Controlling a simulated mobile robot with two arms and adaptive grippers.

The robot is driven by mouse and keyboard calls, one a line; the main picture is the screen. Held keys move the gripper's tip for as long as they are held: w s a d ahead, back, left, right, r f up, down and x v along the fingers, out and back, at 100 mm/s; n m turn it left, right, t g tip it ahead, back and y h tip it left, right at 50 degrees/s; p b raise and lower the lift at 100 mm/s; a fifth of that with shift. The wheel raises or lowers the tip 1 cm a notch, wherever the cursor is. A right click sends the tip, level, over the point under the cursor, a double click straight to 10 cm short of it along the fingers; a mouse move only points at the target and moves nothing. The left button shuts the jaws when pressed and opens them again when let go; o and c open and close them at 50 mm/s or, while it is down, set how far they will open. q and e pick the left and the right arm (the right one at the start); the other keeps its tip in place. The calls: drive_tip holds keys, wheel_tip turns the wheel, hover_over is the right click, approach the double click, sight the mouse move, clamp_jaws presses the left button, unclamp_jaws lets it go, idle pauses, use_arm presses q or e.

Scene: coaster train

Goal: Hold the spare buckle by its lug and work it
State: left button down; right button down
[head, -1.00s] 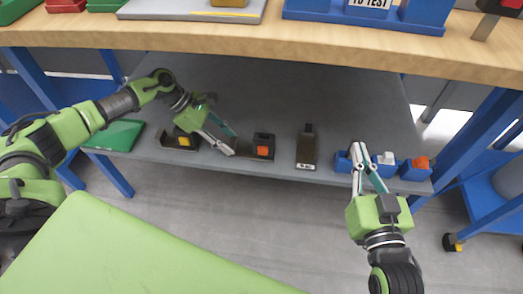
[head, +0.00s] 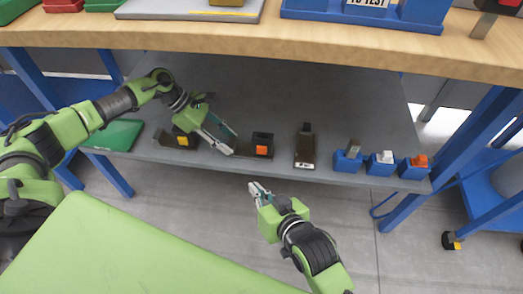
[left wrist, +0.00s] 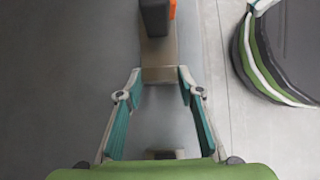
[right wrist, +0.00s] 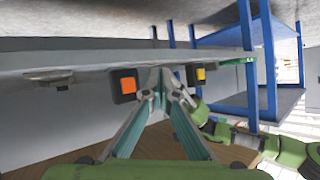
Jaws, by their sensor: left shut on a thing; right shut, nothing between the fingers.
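A dark buckle with an orange button (head: 262,150) lies on the grey lower shelf near its front edge, its flat brown lug pointing left. My left gripper (head: 231,144) is shut on this lug (left wrist: 160,72), with one finger at each side of it in the left wrist view. The button shows only as a sliver there. My right gripper (head: 258,188) is shut and empty, in front of the shelf edge and apart from the buckle. In the right wrist view the orange button (right wrist: 127,85) faces the camera, just left of the closed fingertips (right wrist: 163,82).
A yellow-button buckle (head: 182,141) lies left of the held one, partly behind my left gripper. A dark buckle (head: 305,150) lies to the right. Blue blocks (head: 346,164) with grey, white and orange inserts stand at the right. The wooden worktop (head: 250,43) overhangs the shelf.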

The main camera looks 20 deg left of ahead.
drive_tip(key=shift+w, duration=0.1)
approach(258, 153)
drive_tip(key=shift+w+a+f, duration=0.35)
drive_tip(key=shift+a+f, duration=0.25)
drive_tip(key=shift+a, duration=0.1)
drive_tip(key=shift+w+a+f, duration=0.3)
drive_tip(key=shift+a+f, duration=0.3)
drive_tip(key=shift+a, duration=0.1)
drive_tip(key=shift+w+a+f, duration=0.35)
drive_tip(key=shift+a+f, duration=0.25)
drive_tip(key=shift+a, duration=0.1)
drive_tip(key=shift+w+a, duration=0.1)
drive_tip(key=shift+w, duration=0.25)
drive_tip(key=shift+w+a, duration=0.1)
drive_tip(key=shift+w, duration=0.45)
idle(0.5)
drive_tip(key=shift+s+d, duration=0.2)
drive_tip(key=shift+s, duration=0.75)
drive_tip(key=shift+s+d, duration=0.2)
drive_tip(key=shift+s, duration=0.6)
drive_tip(key=shift+s+d, duration=0.2)
drive_tip(key=shift+s, duration=0.65)
drive_tip(key=shift+s+d, duration=0.2)
drive_tip(key=shift+s, duration=0.6)
